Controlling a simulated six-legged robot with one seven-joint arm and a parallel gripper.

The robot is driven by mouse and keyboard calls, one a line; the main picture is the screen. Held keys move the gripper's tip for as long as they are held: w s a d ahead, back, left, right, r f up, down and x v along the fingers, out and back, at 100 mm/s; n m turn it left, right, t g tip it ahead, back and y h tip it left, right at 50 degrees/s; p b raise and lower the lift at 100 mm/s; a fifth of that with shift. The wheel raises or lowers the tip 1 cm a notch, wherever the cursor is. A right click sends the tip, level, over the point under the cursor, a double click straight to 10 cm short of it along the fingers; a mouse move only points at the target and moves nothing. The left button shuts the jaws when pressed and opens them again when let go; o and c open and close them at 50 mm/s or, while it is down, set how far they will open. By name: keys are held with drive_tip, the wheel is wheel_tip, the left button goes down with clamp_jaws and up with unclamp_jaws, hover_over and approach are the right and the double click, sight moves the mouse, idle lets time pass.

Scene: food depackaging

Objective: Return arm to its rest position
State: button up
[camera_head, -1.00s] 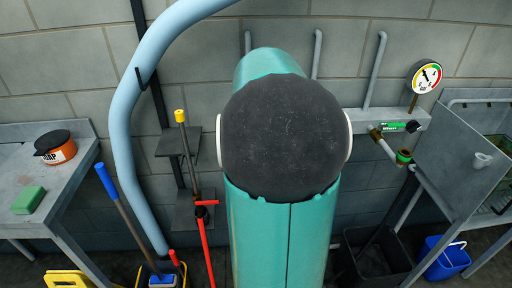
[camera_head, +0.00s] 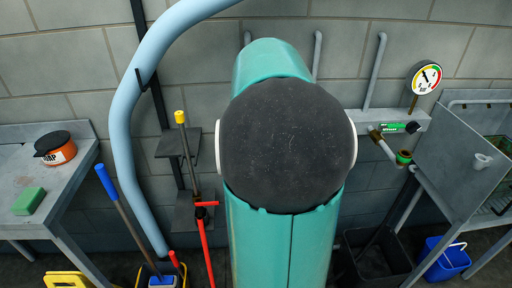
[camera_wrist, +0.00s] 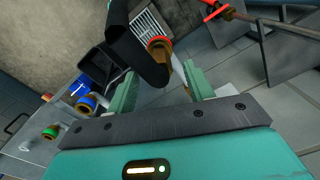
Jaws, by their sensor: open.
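My arm (camera_head: 280,240), teal with a large dark grey joint, fills the middle of the head view and hides the wall behind it. My gripper (camera_wrist: 160,88) shows only in the wrist view. Its two green fingers stand wide apart, and nothing is held between them.
At left, a grey table (camera_head: 70,180) holds an orange tub (camera_head: 56,148) and a green sponge (camera_head: 29,201). A pressure gauge (camera_head: 425,77), a tilted grey panel (camera_head: 455,150), a black bin (camera_head: 375,258) and a blue bucket (camera_head: 446,259) stand at right.

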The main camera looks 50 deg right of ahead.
wheel_tip(320, 180, up, 10)
drive_tip(key=shift+s+f, duration=0.1)
drive_tip(key=shift+f, duration=0.1)
drive_tip(key=shift+w+a, duration=0.2)
drive_tip(key=shift+a, duration=0.15)
drive_tip(key=a+f+n+t, duration=0.1)
drive_tip(key=a+f+n, duration=0.15)
drive_tip(key=a, duration=0.65)
drive_tip(key=w+a+f+n+t, duration=0.15)
drive_tip(key=a+n, duration=0.25)
drive_tip(key=a, duration=0.5)
drive_tip(key=s+a+f+n+t, duration=0.1)
drive_tip(key=a+n, duration=0.3)
drive_tip(key=a, duration=0.5)
drive_tip(key=s+a+f+n+t, duration=0.2)
drive_tip(key=s+a+f+n, duration=0.1)
drive_tip(key=a, duration=0.5)
wheel_tip(320, 180, down, 2)
drive_tip(key=shift+s+f+n, duration=0.1)
drive_tip(key=shift+s+n, duration=0.15)
drive_tip(key=shift+n, duration=0.2)
drive_tip(key=c, duration=0.3)
drive_tip(key=shift+c, duration=0.2)
